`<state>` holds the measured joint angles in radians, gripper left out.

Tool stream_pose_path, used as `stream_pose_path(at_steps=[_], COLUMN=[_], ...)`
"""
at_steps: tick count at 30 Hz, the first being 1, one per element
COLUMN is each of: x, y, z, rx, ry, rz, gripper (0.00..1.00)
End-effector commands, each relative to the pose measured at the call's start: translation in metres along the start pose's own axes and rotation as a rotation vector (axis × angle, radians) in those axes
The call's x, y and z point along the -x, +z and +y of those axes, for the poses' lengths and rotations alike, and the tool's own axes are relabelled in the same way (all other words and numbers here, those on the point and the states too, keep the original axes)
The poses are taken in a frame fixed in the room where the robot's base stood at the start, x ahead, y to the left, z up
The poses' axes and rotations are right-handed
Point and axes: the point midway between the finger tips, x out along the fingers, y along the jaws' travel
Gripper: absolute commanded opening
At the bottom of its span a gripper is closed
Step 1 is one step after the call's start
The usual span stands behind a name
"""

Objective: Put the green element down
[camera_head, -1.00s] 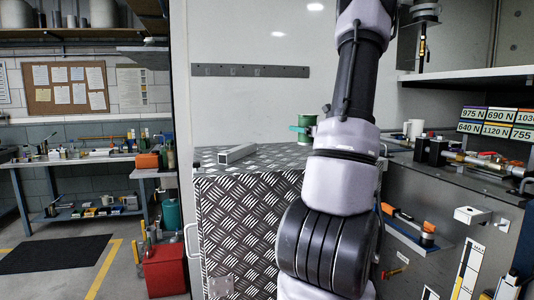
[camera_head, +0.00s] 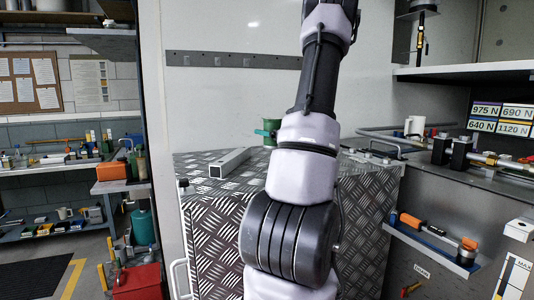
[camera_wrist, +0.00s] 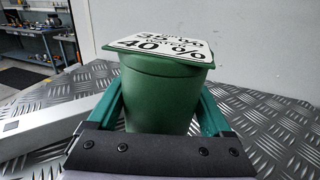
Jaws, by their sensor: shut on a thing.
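The green element (camera_wrist: 165,90) is a green, slightly tapered cylinder with a white label plate reading "40 %" on its top, seen large in the wrist view. It also shows in the head view (camera_head: 272,128), partly hidden behind my arm. My gripper (camera_wrist: 160,98) is shut on it, with a teal finger at each side. The element looks upright above the diamond-plate top of a metal box (camera_head: 215,215). Its lower end is hidden by my gripper, so I cannot tell whether it touches the top.
A grey square tube (camera_head: 229,163) lies on the box top, left of the element; it also shows in the wrist view (camera_wrist: 45,128). A white wall (camera_head: 225,100) stands behind.

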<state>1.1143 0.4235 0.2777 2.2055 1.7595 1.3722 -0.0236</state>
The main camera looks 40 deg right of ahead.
Motion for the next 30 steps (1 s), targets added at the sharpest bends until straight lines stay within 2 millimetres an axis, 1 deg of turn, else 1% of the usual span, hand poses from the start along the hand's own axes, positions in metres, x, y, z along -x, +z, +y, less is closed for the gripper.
stream_pose_path(at_steps=[1, 3, 8, 12, 15, 27, 28, 29, 30], x=[0.0, 0.0, 0.0, -0.001, -0.001, -0.001, -0.001, -0.001, -0.001], y=[-0.009, -0.018, -0.032, -0.054, -0.063, -0.068, -0.069, -0.069, -0.069], z=[0.0, 0.0, 0.0, 0.0, 0.0, 0.001, 0.001, 0.001, 0.001], rx=[-0.005, -0.003, -0.003, -0.004, -0.003, 0.0, 0.0, 0.001, 0.001], ry=[0.0, -0.001, 0.0, 0.0, 0.0, 0.001, 0.001, 0.001, 0.001], rz=[0.0, -0.001, -0.001, 0.0, -0.002, -0.002, -0.001, -0.001, -0.001], gripper=[0.0, 0.0, 0.0, 0.0, 0.0, 0.0, 0.88, 0.99, 1.0])
